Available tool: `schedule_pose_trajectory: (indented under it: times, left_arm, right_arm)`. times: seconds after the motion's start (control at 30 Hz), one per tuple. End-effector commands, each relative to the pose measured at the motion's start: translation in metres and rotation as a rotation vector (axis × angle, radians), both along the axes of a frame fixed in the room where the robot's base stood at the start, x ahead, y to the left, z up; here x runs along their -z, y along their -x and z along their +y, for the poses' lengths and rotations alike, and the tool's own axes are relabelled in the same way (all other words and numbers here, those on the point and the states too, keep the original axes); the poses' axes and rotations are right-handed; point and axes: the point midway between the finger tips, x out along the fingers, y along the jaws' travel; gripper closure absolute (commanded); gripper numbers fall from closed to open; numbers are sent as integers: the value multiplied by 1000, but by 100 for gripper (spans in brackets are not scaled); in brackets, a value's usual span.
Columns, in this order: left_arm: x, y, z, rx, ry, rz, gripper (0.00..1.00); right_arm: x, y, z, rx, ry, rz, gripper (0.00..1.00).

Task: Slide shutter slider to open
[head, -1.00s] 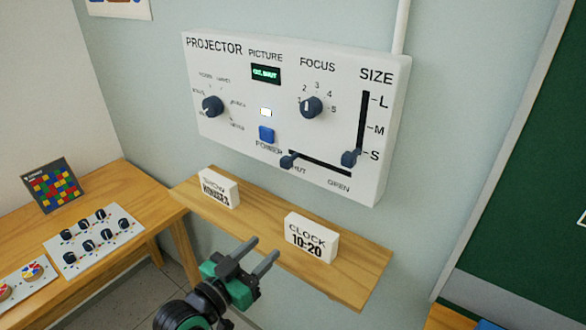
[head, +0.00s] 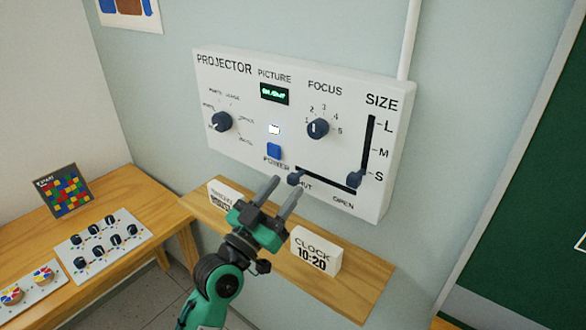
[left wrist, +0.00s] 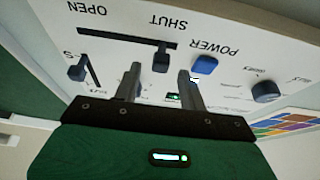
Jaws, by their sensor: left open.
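The white projector panel (head: 240,95) is on the wall. Its dark shutter slider knob (head: 296,177) is at the left end of a horizontal slot (head: 328,178), by the SHUT label; OPEN is at the right end. My left gripper (head: 286,186) is open and empty, its fingers pointing up at the panel just below the shutter knob. In the left wrist view, which shows the panel upside down, the shutter knob (left wrist: 161,60) appears between the two fingertips (left wrist: 158,69). I cannot tell whether they touch the panel. My right gripper is not in view.
The size slider knob (head: 356,178) is close to the OPEN end. The blue power button (head: 274,151) is left of the shutter knob. A wooden shelf (head: 345,285) below holds a clock block (head: 316,252) and another white block (head: 222,196), partly hidden by my gripper.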

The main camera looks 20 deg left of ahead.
Motion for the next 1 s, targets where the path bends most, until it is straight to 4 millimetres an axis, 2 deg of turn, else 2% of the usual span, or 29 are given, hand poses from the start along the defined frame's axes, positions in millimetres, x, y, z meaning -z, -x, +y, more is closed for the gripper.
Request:
schedule_pose_trajectory:
  times: [0.1,0.27,0.63,0.67,0.8,0.87,1.0]
  left_arm:
    - [-11,-17,-6,0,1,-1,58]
    - [-15,-31,-11,0,0,0,58]
    - [-15,-36,-13,1,-1,1,58]
    - [-15,-36,-13,1,-1,1,62]
    - [-15,-36,-13,1,-1,1,90]
    - [-15,-36,-13,1,-1,1,100]
    - [-15,-36,-13,1,-1,1,100]
  right_arm:
    - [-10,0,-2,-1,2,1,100]
    - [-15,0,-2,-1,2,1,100]
    - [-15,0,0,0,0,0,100]
    - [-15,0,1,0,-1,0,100]
    - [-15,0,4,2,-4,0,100]
    - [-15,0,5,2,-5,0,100]
    - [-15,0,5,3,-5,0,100]
